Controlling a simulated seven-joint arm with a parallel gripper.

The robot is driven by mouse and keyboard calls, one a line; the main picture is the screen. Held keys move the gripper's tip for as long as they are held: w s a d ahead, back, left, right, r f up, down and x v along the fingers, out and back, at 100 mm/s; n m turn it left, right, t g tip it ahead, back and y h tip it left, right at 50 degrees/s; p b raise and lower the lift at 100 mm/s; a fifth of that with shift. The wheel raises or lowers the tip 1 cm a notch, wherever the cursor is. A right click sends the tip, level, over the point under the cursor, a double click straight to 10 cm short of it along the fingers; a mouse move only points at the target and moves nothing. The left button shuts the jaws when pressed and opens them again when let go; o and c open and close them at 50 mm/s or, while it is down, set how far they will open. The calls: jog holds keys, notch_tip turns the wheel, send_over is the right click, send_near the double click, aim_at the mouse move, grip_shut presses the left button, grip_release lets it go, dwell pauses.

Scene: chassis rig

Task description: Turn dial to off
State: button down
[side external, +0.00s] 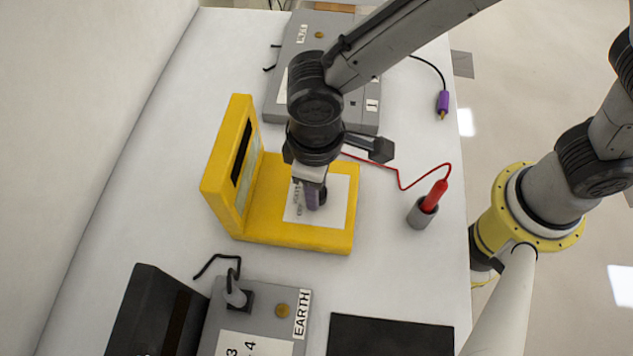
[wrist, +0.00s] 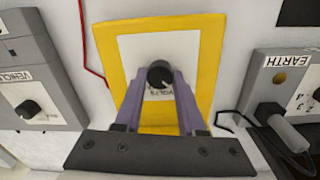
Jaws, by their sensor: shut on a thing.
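The dial (wrist: 160,75) is a black round knob with a light pointer line, on the white panel (wrist: 133,48) of a yellow meter. The meter (side external: 265,232) has an upright yellow display part (side external: 222,180) at its left in the side view. My gripper (wrist: 160,82) comes down over the panel with its purple fingers on both sides of the dial, shut on it. In the side view my gripper (side external: 314,200) partly hides the dial and the panel's lettering. The lettering is partly covered by the fingers in the wrist view, so I cannot read the dial's setting.
A grey box marked EARTH (side external: 265,322) with a plugged-in connector stands in front of the meter. Another grey box (side external: 350,118) stands behind it. A red probe (side external: 435,195) sits in a grey cup (side external: 420,215) to the right, its red cable running towards the meter. A purple plug (side external: 443,103) lies at the back right.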

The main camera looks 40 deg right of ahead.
jog(key=shift+r, duration=0.1)
jog(key=c, duration=0.5)
grip_release()
notch_tip(320, 180, up, 14)
jog(key=shift+a, duration=0.15)
jog(key=shift+s, duration=0.1)
